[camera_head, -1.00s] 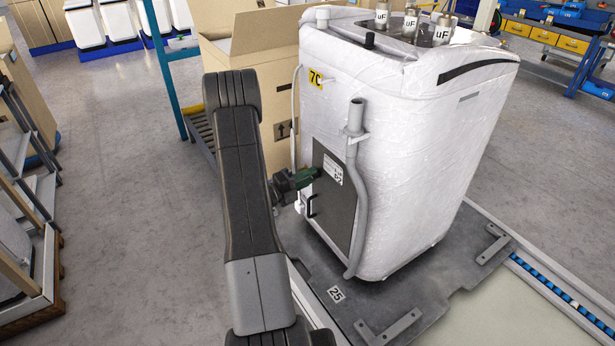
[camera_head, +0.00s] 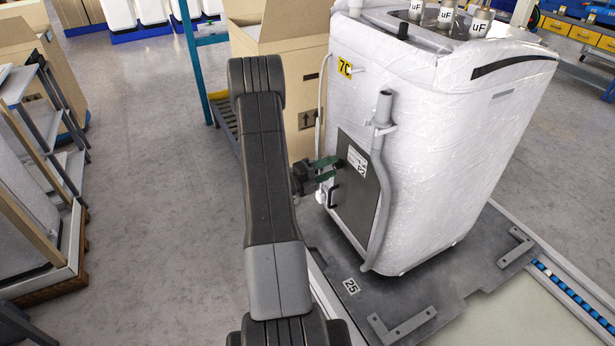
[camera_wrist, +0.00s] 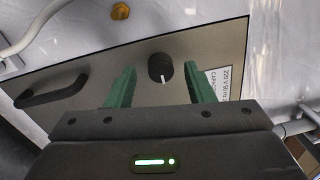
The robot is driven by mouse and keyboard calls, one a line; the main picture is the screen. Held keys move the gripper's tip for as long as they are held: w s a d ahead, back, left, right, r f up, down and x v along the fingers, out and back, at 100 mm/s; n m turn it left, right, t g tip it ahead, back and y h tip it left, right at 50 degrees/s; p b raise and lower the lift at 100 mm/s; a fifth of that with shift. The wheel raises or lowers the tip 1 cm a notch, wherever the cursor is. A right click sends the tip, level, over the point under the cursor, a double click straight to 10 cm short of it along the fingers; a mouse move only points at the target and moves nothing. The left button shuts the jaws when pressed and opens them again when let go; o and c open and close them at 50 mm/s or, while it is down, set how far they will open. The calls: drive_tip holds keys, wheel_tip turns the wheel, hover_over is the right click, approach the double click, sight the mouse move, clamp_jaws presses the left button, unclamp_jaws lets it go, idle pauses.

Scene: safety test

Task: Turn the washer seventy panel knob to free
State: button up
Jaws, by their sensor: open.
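The white washer (camera_head: 440,130) stands on a dark plate and bears a yellow "7C" tag (camera_head: 345,67). Its grey panel (camera_head: 356,205) carries a black handle (camera_head: 333,196) and a label. In the wrist view the black round knob (camera_wrist: 160,67), with a white pointer mark facing down in the picture, sits on the panel (camera_wrist: 205,50). My gripper (camera_head: 334,163) is in front of the panel. Its green fingers are open, one to each side of the knob in the wrist view (camera_wrist: 156,85). I cannot tell whether they touch the panel. The black handle (camera_wrist: 50,92) is left of the fingers.
A grey hose (camera_head: 378,180) runs down the washer's side close to the panel. A cardboard box (camera_head: 290,90) stands behind my arm. Racks (camera_head: 40,200) stand at the left, with clear floor between. Several "uF" cylinders (camera_head: 445,15) are on the washer's top.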

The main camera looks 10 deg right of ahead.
drive_tip(key=b+v, duration=0.3)
drive_tip(key=v, duration=1)
drive_tip(key=shift+d, duration=0.1)
drive_tip(key=p+x, duration=0.3)
drive_tip(key=x, duration=1)
drive_tip(key=shift+w+d+p, duration=0.2)
drive_tip(key=shift+d+p, duration=0.1)
drive_tip(key=shift+d, duration=0.05)
